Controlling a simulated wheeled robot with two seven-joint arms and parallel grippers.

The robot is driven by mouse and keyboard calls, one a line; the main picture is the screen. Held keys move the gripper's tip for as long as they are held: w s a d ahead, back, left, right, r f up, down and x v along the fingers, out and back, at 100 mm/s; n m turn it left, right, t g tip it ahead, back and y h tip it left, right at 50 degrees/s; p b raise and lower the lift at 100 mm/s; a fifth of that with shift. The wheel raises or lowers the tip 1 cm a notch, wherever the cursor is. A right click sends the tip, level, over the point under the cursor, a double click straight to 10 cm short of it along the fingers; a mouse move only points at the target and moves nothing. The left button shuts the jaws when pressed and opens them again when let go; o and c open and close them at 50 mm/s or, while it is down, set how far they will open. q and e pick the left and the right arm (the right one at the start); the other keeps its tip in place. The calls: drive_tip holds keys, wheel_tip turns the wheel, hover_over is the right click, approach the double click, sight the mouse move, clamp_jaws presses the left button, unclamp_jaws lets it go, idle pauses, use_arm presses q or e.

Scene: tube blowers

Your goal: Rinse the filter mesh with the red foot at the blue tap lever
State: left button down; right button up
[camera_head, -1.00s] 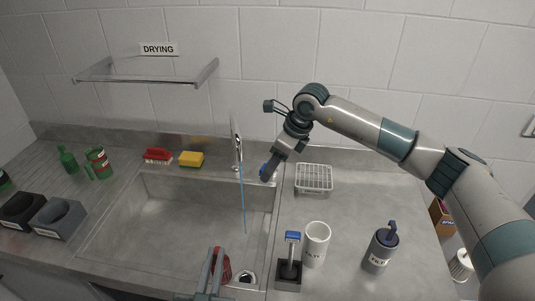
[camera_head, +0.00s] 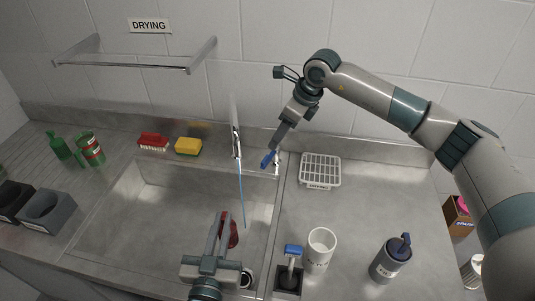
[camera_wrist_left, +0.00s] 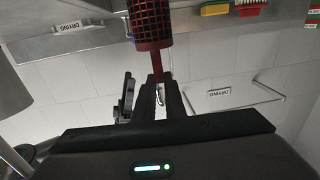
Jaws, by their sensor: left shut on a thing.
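The red filter mesh (camera_head: 231,233) is in my left gripper (camera_head: 222,224) over the sink, just left of the blue water stream (camera_head: 242,200) in the head view. I cannot tell whether the water touches it. In the left wrist view the mesh (camera_wrist_left: 151,22) is a dark red perforated cylinder, with its red foot (camera_wrist_left: 157,66) between the jaws (camera_wrist_left: 160,88). The chrome tap (camera_head: 236,142) runs. My right gripper (camera_head: 273,150) is at the blue tap lever (camera_head: 267,158); whether its jaws are open or shut is unclear.
The sink basin (camera_head: 150,225) is mostly clear. A white rack (camera_head: 320,171), a white cup (camera_head: 320,246), a grey canister (camera_head: 391,259) and a blue-topped item in a dark holder (camera_head: 291,270) stand right of it. A red brush (camera_head: 153,141) and yellow sponge (camera_head: 188,146) lie behind.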

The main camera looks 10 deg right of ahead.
sight(265, 159)
use_arm(q)
drive_tip(key=shift+w+r, duration=0.15)
wheel_tip(265, 159, up, 4)
drive_tip(key=p, duration=0.4)
drive_tip(key=shift+r+p, duration=0.2)
drive_tip(key=shift+p, duration=0.2)
use_arm(e)
drive_tip(key=x, duration=1.1)
drive_tip(key=shift+d, duration=0.1)
use_arm(q)
drive_tip(key=shift+r, duration=0.15)
use_arm(e)
drive_tip(key=shift+w+f, duration=0.2)
drive_tip(key=shift+f, duration=0.4)
drive_tip(key=shift+c, duration=0.6)
